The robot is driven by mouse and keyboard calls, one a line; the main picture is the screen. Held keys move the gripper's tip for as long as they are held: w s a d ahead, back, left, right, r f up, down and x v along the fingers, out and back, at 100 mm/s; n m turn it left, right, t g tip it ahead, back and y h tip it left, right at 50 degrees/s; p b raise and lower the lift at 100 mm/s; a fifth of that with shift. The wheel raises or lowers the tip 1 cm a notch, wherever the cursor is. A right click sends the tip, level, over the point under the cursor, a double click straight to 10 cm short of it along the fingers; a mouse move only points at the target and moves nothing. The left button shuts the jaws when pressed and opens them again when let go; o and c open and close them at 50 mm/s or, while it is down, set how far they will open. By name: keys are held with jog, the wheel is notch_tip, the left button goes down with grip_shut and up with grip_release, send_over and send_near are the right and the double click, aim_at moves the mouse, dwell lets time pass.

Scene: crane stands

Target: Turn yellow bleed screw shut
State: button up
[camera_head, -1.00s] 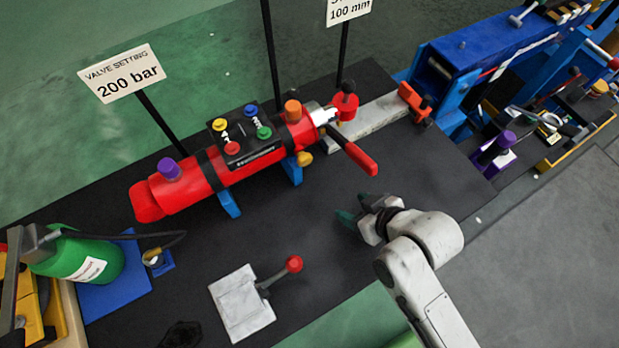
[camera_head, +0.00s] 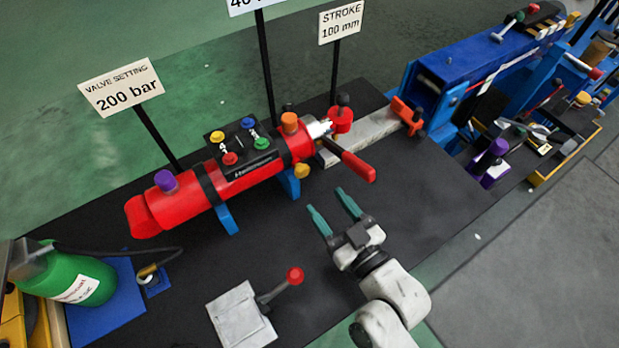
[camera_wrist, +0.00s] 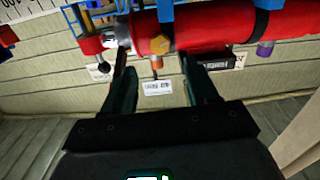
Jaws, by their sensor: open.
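A red cylinder (camera_head: 240,184) lies across blue supports on the black table top. The yellow bleed screw (camera_head: 301,171) sticks out low on its near side, close to the right end. In the wrist view the yellow screw (camera_wrist: 160,45) shows between my two fingers, beyond their tips, on the red cylinder (camera_wrist: 215,24). My gripper (camera_head: 331,202) has green fingers spread wide, with nothing between them. It stands in front of and to the right of the screw, apart from it. Another yellow knob (camera_head: 217,137) sits on the black panel on top.
A red-handled lever (camera_head: 357,166) juts from the cylinder's right end, close to my fingertips. A red-knobbed lever (camera_head: 293,277) on a white plate stands at the front. The black table between is clear.

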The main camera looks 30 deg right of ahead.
aim_at(304, 174)
jog(key=w+p, duration=0.1)
jog(key=w, duration=0.6)
jog(key=shift+w, duration=0.25)
jog(key=c, duration=1.1)
